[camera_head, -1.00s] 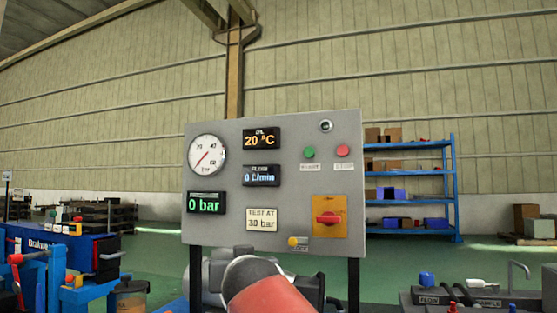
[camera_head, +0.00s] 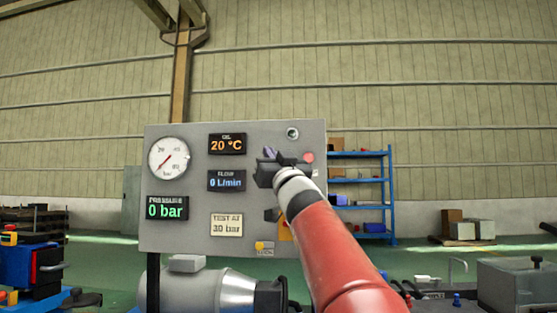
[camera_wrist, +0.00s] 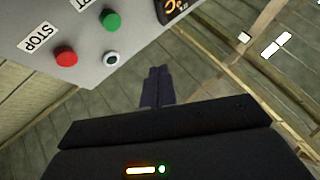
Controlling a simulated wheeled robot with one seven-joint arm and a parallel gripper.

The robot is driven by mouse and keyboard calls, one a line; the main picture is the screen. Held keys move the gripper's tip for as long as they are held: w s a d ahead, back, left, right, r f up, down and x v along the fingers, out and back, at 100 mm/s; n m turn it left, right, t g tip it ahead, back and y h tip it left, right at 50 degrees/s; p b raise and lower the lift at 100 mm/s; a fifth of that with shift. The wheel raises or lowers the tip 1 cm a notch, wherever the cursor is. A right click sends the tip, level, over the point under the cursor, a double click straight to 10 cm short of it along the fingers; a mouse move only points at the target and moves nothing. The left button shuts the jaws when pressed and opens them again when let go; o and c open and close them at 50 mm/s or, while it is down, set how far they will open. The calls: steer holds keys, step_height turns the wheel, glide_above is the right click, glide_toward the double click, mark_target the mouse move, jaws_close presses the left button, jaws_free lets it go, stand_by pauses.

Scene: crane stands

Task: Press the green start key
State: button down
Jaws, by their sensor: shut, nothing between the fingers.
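The green start key (camera_wrist: 110,20) shows in the wrist view on the grey panel, near the top edge of the picture. In the head view it is hidden behind my gripper (camera_head: 270,155). The red stop key (camera_head: 308,157) shows just right of my gripper, and in the wrist view (camera_wrist: 66,57) it is left of and below the green key. My gripper also shows in the wrist view (camera_wrist: 158,73), its two dark fingers shut together and empty. There the fingertips are to the right of and below the green key, apart from it in the picture.
The grey panel (camera_head: 195,245) carries a gauge (camera_head: 169,158) reading near zero, displays of 20 °C, 0 L/min and 0 bar, and a round key-like fitting (camera_head: 293,133). My arm covers most of the orange switch plate. A blue shelf (camera_head: 390,200) stands behind.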

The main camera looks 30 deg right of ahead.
steer(key=w+d+p, duration=0.4)
steer(key=w+d, duration=0.1)
steer(key=w, duration=0.2)
steer(key=shift+w, duration=0.2)
stand_by(0.4)
stand_by(1.8)
steer(key=shift+w+d+p, duration=0.2)
steer(key=shift+w+p, duration=0.1)
steer(key=shift+p, duration=0.2)
